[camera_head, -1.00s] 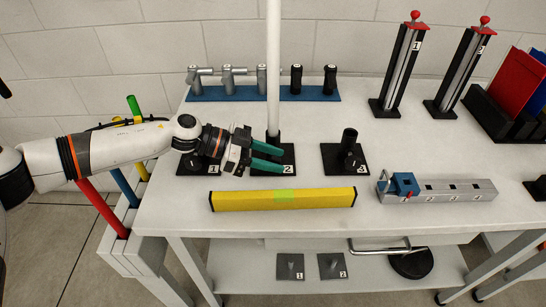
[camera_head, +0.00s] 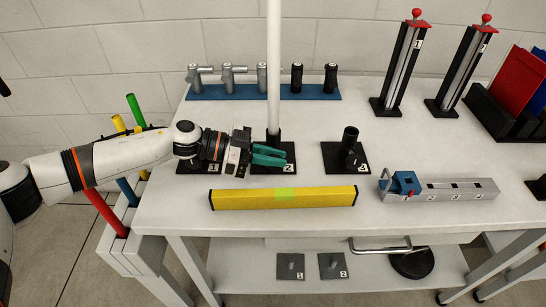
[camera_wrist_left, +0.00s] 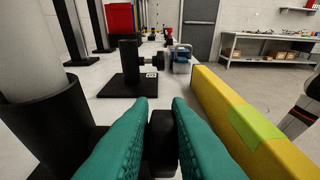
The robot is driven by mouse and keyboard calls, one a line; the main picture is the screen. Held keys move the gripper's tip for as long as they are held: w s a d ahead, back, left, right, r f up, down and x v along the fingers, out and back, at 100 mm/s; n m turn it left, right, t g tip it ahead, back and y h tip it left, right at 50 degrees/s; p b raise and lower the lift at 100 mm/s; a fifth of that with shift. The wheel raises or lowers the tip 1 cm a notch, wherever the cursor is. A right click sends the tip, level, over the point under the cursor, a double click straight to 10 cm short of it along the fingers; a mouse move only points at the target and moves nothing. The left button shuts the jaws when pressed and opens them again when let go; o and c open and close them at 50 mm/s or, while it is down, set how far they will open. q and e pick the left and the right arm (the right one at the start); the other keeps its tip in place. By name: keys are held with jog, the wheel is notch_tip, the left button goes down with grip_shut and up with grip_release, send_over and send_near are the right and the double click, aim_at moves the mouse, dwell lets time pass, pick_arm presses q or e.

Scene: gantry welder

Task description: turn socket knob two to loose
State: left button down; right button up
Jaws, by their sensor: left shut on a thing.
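Socket two (camera_head: 273,138) is a black socket on a flat base, holding an upright white pole (camera_head: 273,70). In the left wrist view the socket (camera_wrist_left: 45,135) stands at the left, with the pole rising from it. My left gripper (camera_head: 284,156) reaches in from the left with green fingers, low over the socket's base. In the left wrist view the fingers are closed around a dark knob (camera_wrist_left: 162,140) on the socket's side. The knob's turn angle is mostly hidden by the fingers. My right gripper is not in view.
Socket three (camera_head: 349,140) stands empty to the right; socket one is partly behind my wrist. A yellow bar (camera_head: 240,200) lies in front. A grey block with a blue clamp (camera_head: 402,184) is at right. A blue rack (camera_head: 215,93) stands at the back.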

pick_arm(q)
jog(key=c, duration=1.4)
grip_release()
jog(key=shift+o, duration=0.2)
notch_tip(320, 180, up, 10)
jog(key=shift+p, duration=0.5)
